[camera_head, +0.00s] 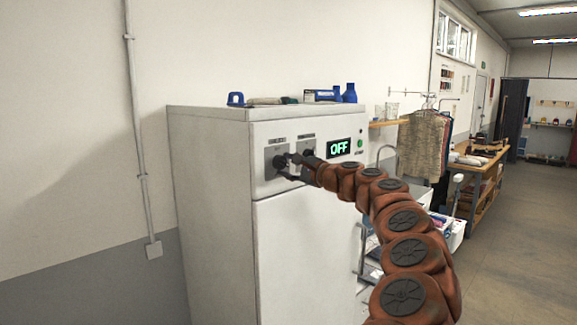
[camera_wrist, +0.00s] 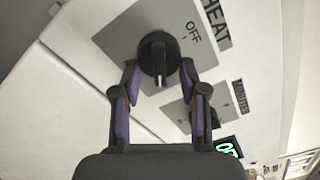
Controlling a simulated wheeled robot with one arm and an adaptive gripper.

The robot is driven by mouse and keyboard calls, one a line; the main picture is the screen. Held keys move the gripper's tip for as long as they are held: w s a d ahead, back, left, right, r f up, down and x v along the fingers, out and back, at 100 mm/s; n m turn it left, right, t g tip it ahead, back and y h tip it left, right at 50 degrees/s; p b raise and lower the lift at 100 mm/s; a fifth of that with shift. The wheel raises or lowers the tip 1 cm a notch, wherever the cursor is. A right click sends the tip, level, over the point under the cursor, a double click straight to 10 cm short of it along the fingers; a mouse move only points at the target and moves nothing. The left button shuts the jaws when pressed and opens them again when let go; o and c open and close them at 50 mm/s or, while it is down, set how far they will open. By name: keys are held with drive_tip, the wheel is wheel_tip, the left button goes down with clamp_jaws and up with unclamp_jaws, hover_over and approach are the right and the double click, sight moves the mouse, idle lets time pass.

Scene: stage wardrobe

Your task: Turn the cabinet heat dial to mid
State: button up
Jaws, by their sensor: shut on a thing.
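The cabinet (camera_head: 212,190) is a tall white unit with a control panel at its upper front. The heat dial (camera_wrist: 158,52) is a round black knob with a raised grip bar, on a grey plate under the HEAT label (camera_wrist: 215,24). An OFF mark (camera_wrist: 193,31) is printed beside it. My gripper (camera_wrist: 159,69) has a purple-sided finger on each side of the knob and is shut on it. In the head view my gripper (camera_head: 291,166) is at the left dial, mostly hiding it. The green display (camera_head: 340,148) reads OFF.
A second dial (camera_head: 309,152) sits just right, under a MINUTES label (camera_wrist: 240,97). A green button (camera_head: 360,143) is beside the display. A clothes rack (camera_head: 423,143) and wooden table (camera_head: 482,165) are to the right; floor is open there.

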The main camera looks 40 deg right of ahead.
drive_tip(key=o, duration=1.1)
drive_tip(key=shift+o, duration=0.2)
drive_tip(key=s, duration=1.2)
drive_tip(key=shift+a, duration=0.2)
